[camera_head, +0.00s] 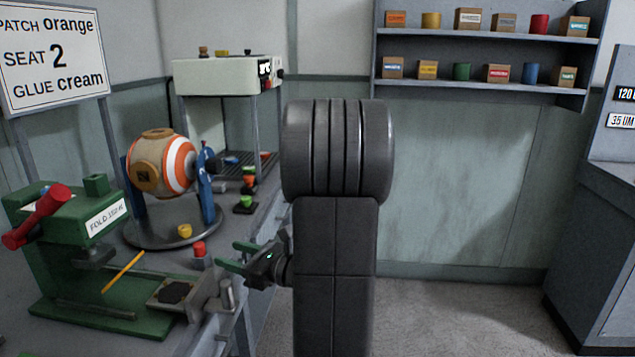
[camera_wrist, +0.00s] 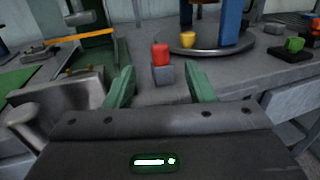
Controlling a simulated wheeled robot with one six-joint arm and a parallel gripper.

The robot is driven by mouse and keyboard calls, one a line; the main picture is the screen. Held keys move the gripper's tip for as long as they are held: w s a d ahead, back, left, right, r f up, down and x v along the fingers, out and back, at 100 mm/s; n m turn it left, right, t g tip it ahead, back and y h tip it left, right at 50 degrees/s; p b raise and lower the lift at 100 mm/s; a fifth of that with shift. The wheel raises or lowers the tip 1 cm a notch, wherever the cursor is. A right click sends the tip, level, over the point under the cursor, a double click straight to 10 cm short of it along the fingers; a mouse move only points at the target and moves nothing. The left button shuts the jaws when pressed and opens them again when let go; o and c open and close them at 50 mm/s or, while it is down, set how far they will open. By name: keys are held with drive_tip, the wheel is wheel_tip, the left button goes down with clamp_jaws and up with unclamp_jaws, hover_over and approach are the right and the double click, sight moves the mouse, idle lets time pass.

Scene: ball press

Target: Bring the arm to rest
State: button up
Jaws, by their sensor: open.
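My gripper (camera_head: 241,255) is open, with green fingers pointing left over the front edge of the grey workbench (camera_head: 238,287). In the wrist view my gripper (camera_wrist: 160,90) shows its two green fingers apart. A red-topped piece on a grey block (camera_wrist: 162,63) shows in the gap between them, beyond the fingertips; the red-topped piece (camera_head: 199,253) is left of my gripper in the head view. Nothing is held. My upright dark arm link fills the middle of the head view and hides part of the bench side and wall.
A green press (camera_head: 85,250) with a red handle stands at left. An orange-and-white ball (camera_head: 177,165) sits in a blue stand on a round base (camera_head: 150,236). A wall shelf (camera_head: 480,86) holds blocks and cups. A grey console (camera_head: 605,230) stands right. Open floor (camera_head: 450,310) lies between.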

sight(199, 244)
drive_tip(key=b+x, duration=0.1)
drive_tip(key=x, duration=0.9)
drive_tip(key=shift+a+f, duration=0.1)
drive_tip(key=shift+a, duration=0.05)
drive_tip(key=shift+a+r, duration=0.2)
drive_tip(key=shift+d+r+p, duration=0.1)
drive_tip(key=shift+r+p, duration=0.15)
drive_tip(key=shift+p, duration=0.1)
drive_tip(key=shift+f, duration=0.15)
